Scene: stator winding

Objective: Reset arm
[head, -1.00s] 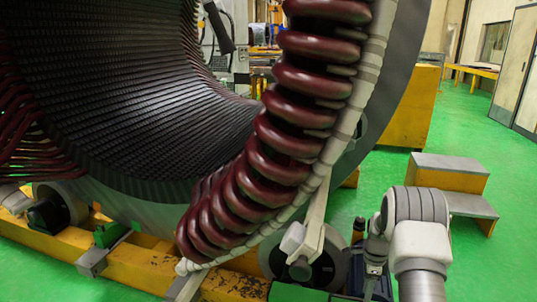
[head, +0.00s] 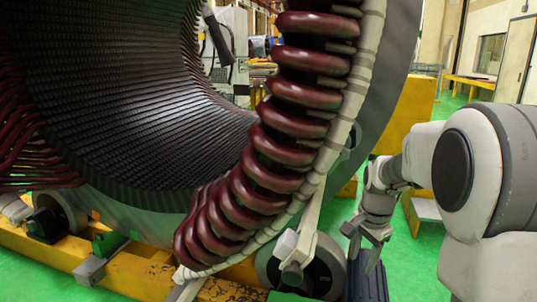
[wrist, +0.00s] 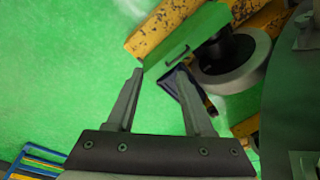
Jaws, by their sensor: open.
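My arm (head: 470,165) enters from the right in the head view and bends down to my gripper (head: 364,254). The gripper hangs pointing down, to the right of the stator and its roller. In the wrist view my gripper (wrist: 160,72) has its two fingers spread, with nothing between them.
The stator stands on rollers (head: 310,270) and a worn yellow base beam (head: 140,275). A dark box-like part (head: 368,282) stands below my gripper. Yellow-sided steps (head: 415,213) are partly hidden behind my arm. Open green floor (wrist: 65,70) lies left in the wrist view.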

